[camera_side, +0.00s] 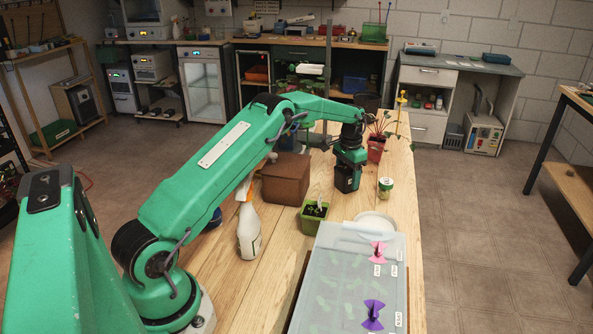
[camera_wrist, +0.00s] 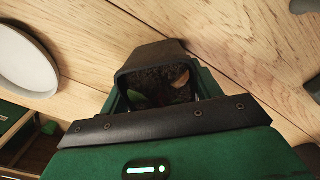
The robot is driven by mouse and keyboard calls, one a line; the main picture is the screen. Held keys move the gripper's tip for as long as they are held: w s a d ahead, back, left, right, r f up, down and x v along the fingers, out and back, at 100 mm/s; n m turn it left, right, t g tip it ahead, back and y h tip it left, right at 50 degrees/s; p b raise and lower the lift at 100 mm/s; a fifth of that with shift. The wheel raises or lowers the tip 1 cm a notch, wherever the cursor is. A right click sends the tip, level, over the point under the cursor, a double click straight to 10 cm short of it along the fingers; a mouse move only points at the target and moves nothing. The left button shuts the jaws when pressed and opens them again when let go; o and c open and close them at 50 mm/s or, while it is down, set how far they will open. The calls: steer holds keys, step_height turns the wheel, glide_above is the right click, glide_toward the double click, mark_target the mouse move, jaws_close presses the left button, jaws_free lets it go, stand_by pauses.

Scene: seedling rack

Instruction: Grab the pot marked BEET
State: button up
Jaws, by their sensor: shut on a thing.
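My gripper (camera_side: 347,176) is over the wooden table, pointing down, shut on a dark pot (camera_side: 347,184). In the wrist view the dark pot (camera_wrist: 150,53) sits between the jaws, with dark soil, a green leaf and a brownish leaf inside. I cannot read a BEET mark on it, and cannot tell whether its base touches the table. A red pot (camera_side: 376,152) with a leafy plant stands behind my gripper to the right. A green pot (camera_side: 314,221) with a small seedling stands nearer the camera. No readable name shows on either.
A clear-lidded tray (camera_side: 335,285) with pink and purple clips and small labels lies in front. A white round dish (camera_side: 376,220), a small green-lidded jar (camera_side: 385,188), a brown block (camera_side: 285,179) and a spray bottle (camera_side: 249,232) stand around. The table's right edge is close.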

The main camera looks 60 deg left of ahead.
mark_target(348, 168)
steer(key=shift+r, duration=0.15)
steer(key=shift+r, duration=0.55)
step_height(348, 168, up, 3)
steer(key=s+d+r, duration=0.2)
steer(key=d+r, duration=0.4)
steer(key=d, duration=0.5)
steer(key=shift+s+d+r, duration=0.15)
steer(key=shift+d+r, duration=0.1)
steer(key=shift+r, duration=0.05)
steer(key=shift+d, duration=0.1)
